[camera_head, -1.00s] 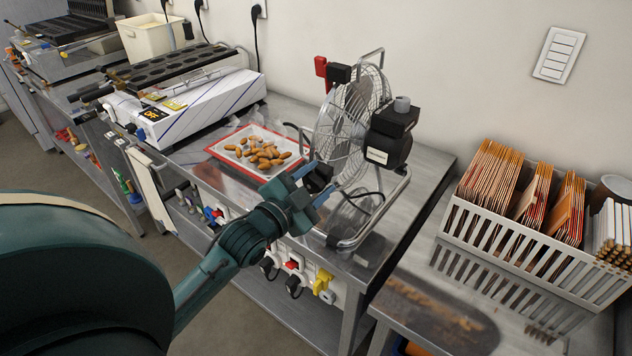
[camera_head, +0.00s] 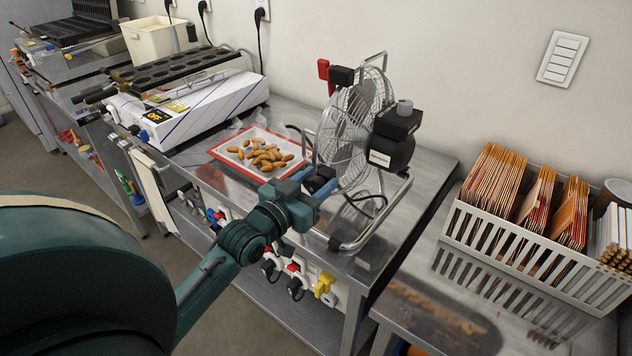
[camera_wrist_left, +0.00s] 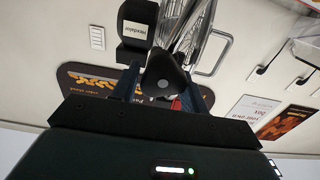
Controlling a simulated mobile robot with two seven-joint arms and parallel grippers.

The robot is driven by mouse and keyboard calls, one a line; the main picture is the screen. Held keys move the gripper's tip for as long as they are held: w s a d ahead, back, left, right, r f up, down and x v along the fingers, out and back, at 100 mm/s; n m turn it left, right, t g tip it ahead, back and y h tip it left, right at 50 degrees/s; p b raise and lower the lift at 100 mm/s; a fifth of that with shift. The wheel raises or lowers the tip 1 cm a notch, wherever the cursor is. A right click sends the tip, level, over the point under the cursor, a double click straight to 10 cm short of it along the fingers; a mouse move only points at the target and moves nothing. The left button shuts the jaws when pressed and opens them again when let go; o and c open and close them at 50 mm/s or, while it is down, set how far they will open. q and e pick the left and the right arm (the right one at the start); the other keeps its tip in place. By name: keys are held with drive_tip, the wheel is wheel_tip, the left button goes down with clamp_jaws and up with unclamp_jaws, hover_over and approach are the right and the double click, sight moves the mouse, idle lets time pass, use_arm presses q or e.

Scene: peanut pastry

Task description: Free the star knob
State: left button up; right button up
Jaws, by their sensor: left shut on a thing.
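The fan (camera_head: 345,125) stands on the steel table, with a wire cage, a black motor housing (camera_head: 393,152) and a tube frame (camera_head: 376,225). The dark star knob (camera_head: 320,178) is low on the near side of the fan, partly hidden by my left gripper (camera_head: 316,186). In the left wrist view the dark knob (camera_wrist_left: 165,73) sits between my two fingers, with the motor housing and cage beyond it. My left gripper is shut on the knob. My right gripper is not in view.
A red-rimmed tray (camera_head: 224,152) of almonds lies left of the fan. A waffle-type baking machine (camera_head: 190,98) is further left. A white slotted crate (camera_head: 530,245) of packets stands at the right. Sockets with plugs (camera_head: 296,268) hang below the table edge.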

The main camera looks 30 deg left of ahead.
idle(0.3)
use_arm(q)
drive_tip(key=shift+f, duration=0.1)
drive_tip(key=o, duration=1)
drive_tip(key=s+a+b, duration=0.1)
drive_tip(key=s+b, duration=0.1)
drive_tip(key=s, duration=1.1)
drive_tip(key=shift+b, duration=0.3)
drive_tip(key=s+d+f+g, duration=0.2)
drive_tip(key=d+f, duration=0.3)
drive_tip(key=f, duration=0.3)
drive_tip(key=s+d+f+m+g+h, duration=0.1)
drive_tip(key=s+d+f+g, duration=0.1)
drive_tip(key=d+f, duration=0.4)
drive_tip(key=s+d+f+g, duration=0.2)
drive_tip(key=d+f, duration=0.3)
drive_tip(key=f, duration=0.6)
drive_tip(key=shift+d+f+m+g+h, duration=0.2)
drive_tip(key=shift+f+m+g+h, duration=0.2)
drive_tip(key=shift+g, duration=0.5)
